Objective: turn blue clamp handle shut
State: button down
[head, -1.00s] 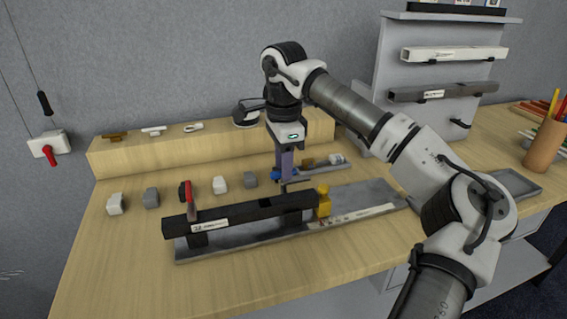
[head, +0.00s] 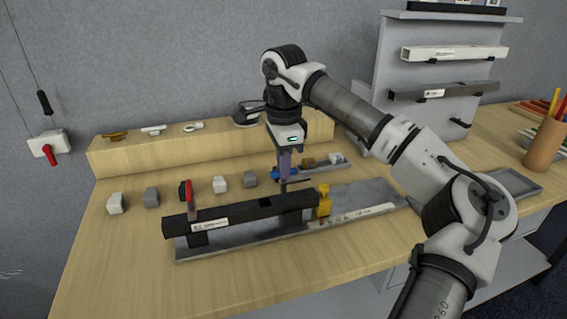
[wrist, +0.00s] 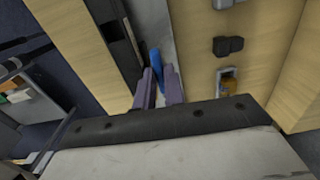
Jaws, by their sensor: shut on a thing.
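The blue clamp handle (wrist: 155,58) shows in the wrist view as a blue strip between the two purple fingers of my gripper (wrist: 158,75). In the head view my gripper (head: 285,184) points down behind the right half of a long black bar (head: 255,209), shut on the blue handle. The fingers hide most of the handle there; blue parts (head: 277,174) show beside them. The black bar lies along a grey base plate (head: 255,235). Whether the clamp presses on the bar cannot be told.
A red-handled clamp (head: 188,197) stands upright at the bar's left part, and a yellow clamp (head: 324,201) at its right end. Several grey and white blocks (head: 220,184) stand behind the bar. A wooden ledge (head: 210,148) runs along the wall. The table's front left is clear.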

jog(key=shift+m, duration=0.3)
jog(key=m, duration=0.3)
jog(key=shift+m, duration=0.4)
jog(key=m, duration=0.9)
jog(key=shift+b, duration=0.35)
jog(key=m, duration=0.4)
jog(key=shift+m, duration=0.3)
jog(key=c, duration=1.5)
grip_release()
